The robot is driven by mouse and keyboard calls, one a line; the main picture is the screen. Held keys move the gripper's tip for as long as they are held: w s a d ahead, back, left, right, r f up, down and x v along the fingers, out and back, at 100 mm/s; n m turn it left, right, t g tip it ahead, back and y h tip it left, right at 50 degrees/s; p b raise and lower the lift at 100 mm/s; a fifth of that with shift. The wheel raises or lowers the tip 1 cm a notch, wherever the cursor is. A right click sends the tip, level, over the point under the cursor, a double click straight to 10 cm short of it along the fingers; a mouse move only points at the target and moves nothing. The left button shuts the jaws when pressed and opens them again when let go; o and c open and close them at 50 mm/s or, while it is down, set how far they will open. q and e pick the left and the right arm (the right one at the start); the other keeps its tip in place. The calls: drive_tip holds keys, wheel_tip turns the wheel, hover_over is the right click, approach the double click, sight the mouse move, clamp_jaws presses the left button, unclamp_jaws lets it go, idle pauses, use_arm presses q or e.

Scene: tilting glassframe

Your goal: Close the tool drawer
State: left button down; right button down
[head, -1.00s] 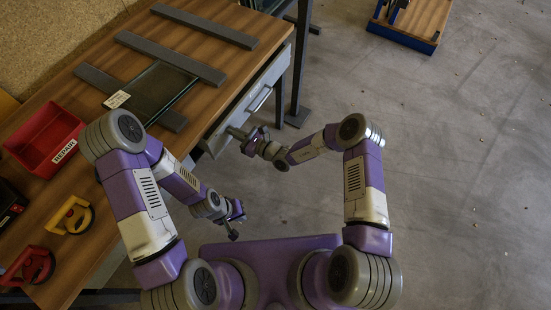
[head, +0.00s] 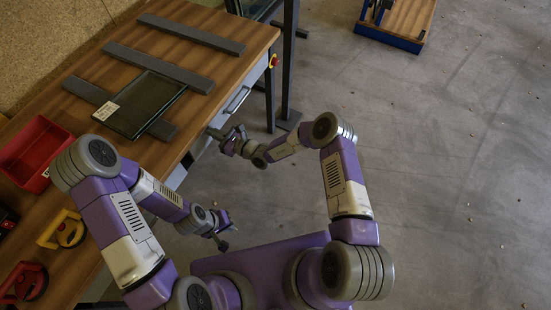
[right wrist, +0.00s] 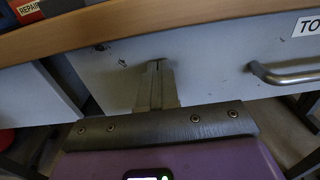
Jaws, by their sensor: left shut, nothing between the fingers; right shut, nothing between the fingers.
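The tool drawer (head: 232,107) is a grey front with a bar handle, beneath the workbench's front edge. In the right wrist view its front (right wrist: 215,60) sits close under the wooden edge, with the handle (right wrist: 290,75) and a partly cut-off "TO" label to the right. Whether it is fully flush I cannot tell. My right gripper (head: 214,132) is shut and empty, its fingertips (right wrist: 156,68) at the drawer front left of the handle, seemingly touching it. My left gripper (head: 224,238) is shut and empty, low in front of the bench, away from the drawer.
The workbench (head: 180,100) holds a glass pane (head: 150,100) on dark bars, a red bin (head: 32,152), and yellow (head: 64,230) and red (head: 25,282) suction cups. A red button (head: 273,61) is at the bench's right corner. A dark post (head: 290,60) stands beside it.

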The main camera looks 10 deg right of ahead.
drive_tip(key=p+v, duration=0.4)
drive_tip(key=v, duration=1)
drive_tip(key=s+a+f+n+g+h, duration=0.1)
drive_tip(key=s+f+n+g, duration=0.1)
drive_tip(key=s+n+g, duration=0.7)
drive_tip(key=s+a+f+n+g+h, duration=0.1)
drive_tip(key=s+f+n+g, duration=0.3)
drive_tip(key=s, duration=0.8)
drive_tip(key=s+d+r+n+t+h, duration=0.1)
drive_tip(key=s+d+n+h, duration=0.1)
drive_tip(key=d+n+h, duration=0.5)
drive_tip(key=shift+s+d+n+t, duration=0.25)
drive_tip(key=shift+d+n+t, duration=0.15)
drive_tip(key=shift+d+n, duration=1.15)
